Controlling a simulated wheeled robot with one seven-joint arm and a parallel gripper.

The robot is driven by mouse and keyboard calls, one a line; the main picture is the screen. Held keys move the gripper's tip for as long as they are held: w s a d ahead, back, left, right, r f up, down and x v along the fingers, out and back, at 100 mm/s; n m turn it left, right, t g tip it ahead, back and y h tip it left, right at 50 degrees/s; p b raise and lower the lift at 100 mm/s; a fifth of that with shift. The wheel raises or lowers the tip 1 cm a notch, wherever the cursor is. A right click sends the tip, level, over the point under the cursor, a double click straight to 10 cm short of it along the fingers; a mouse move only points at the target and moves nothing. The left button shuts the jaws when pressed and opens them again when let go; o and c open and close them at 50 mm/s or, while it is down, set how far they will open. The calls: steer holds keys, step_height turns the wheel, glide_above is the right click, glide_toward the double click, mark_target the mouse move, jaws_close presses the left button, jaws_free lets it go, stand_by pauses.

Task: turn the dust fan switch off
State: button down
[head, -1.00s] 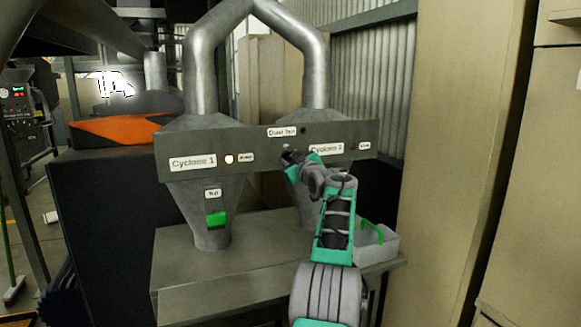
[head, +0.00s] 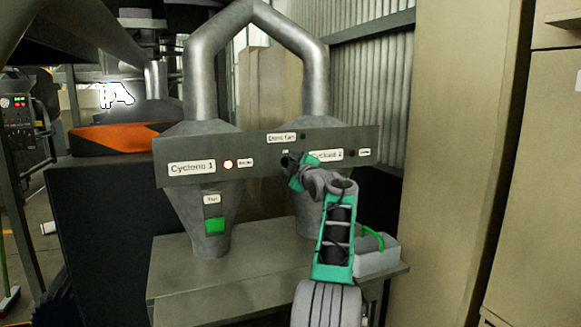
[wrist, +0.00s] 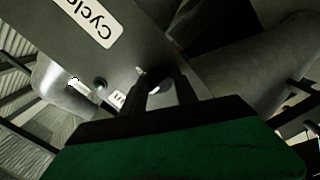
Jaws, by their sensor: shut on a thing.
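The grey panel (head: 262,162) across the two cyclones carries the "Dust fan" label (head: 281,138), with a small dark lamp (head: 302,136) at its right. My gripper (head: 287,161) is at the panel just below this label. In the wrist view, its two dark fingers (wrist: 166,90) are close together against the panel face, shut on the dust fan switch. The switch is mostly hidden by the fingers, so its on or off position cannot be read.
The Cyclone 1 label (head: 191,167) is at the panel's left, with a lit lamp (head: 228,164) beside it. A green flap (head: 215,225) is on the left cyclone. A grey bin (head: 378,260) with a green handle stands on the bench (head: 215,277), right of my arm.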

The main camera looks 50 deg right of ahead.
steer(key=shift+f, duration=0.1)
steer(key=c, duration=0.9)
jaws_free()
steer(key=shift+c, duration=0.2)
steer(key=shift+s, duration=0.1)
steer(key=b+v, duration=0.4)
steer(key=v, duration=0.3)
steer(key=shift+s+a, duration=0.2)
steer(key=shift+s, duration=0.1)
